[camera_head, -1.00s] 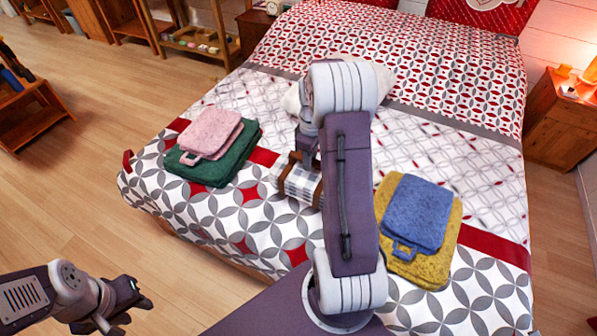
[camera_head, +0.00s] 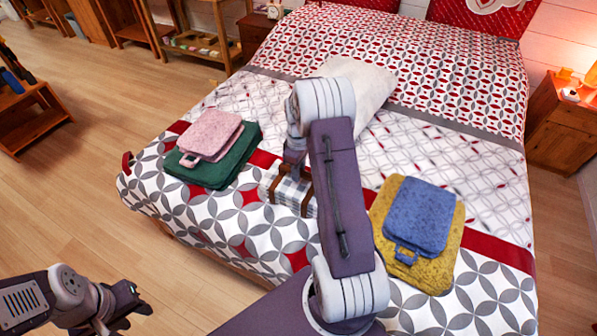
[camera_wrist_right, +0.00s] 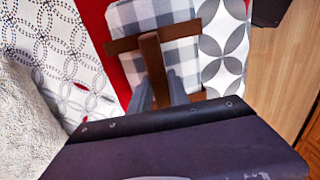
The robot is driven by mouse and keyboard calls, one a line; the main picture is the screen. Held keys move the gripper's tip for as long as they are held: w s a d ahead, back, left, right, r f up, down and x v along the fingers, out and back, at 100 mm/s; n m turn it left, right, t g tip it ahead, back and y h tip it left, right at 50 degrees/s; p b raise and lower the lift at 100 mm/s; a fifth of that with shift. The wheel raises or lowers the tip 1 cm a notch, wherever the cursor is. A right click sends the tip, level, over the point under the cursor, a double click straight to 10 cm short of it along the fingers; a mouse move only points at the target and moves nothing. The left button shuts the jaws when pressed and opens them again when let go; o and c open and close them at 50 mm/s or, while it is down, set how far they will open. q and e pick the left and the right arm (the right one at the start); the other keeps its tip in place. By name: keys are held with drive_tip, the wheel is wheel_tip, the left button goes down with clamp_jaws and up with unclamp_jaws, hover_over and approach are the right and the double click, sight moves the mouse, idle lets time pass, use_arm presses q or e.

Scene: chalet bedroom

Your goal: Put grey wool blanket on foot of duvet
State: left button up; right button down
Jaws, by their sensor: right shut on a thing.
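The grey wool blanket (camera_head: 289,192) is a grey-and-white checked bundle with brown straps, at the foot end of the bed between two towel stacks. It also shows in the right wrist view (camera_wrist_right: 181,52). My right gripper (camera_head: 296,172) is above it, shut on its brown carrying strap (camera_wrist_right: 152,55). I cannot tell whether the bundle touches the bed. My right arm hides part of it. The duvet (camera_head: 235,237) has a red, grey and white circle pattern at its foot. My left gripper (camera_head: 133,307) is open and empty, low at the left, off the bed.
A pink towel on a green one (camera_head: 243,167) lies left of the blanket. A blue towel on a yellow one (camera_head: 447,262) lies right. A cream cushion (camera_head: 372,88) lies behind my right arm. A nightstand (camera_head: 562,130) stands at right.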

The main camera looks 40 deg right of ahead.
drive_tip(key=c, duration=1.2)
unclamp_jaws()
drive_tip(key=shift+f, duration=0.1)
drive_tip(key=shift+c, duration=0.2)
wheel_tip(320, 180, up, 12)
drive_tip(key=p, duration=0.3)
drive_tip(key=s+a+f+m, duration=0.1)
drive_tip(key=s+a+m, duration=0.1)
drive_tip(key=s+a, duration=0.5)
drive_tip(key=s+a+f+m+t, duration=0.1)
drive_tip(key=s+a+f+m, duration=0.1)
drive_tip(key=s+a, duration=0.6)
drive_tip(key=a+m, duration=0.1)
drive_tip(key=a, duration=0.2)
drive_tip(key=shift+s+a+m, duration=0.25)
drive_tip(key=shift+a+m, duration=0.05)
drive_tip(key=shift+a, duration=0.1)
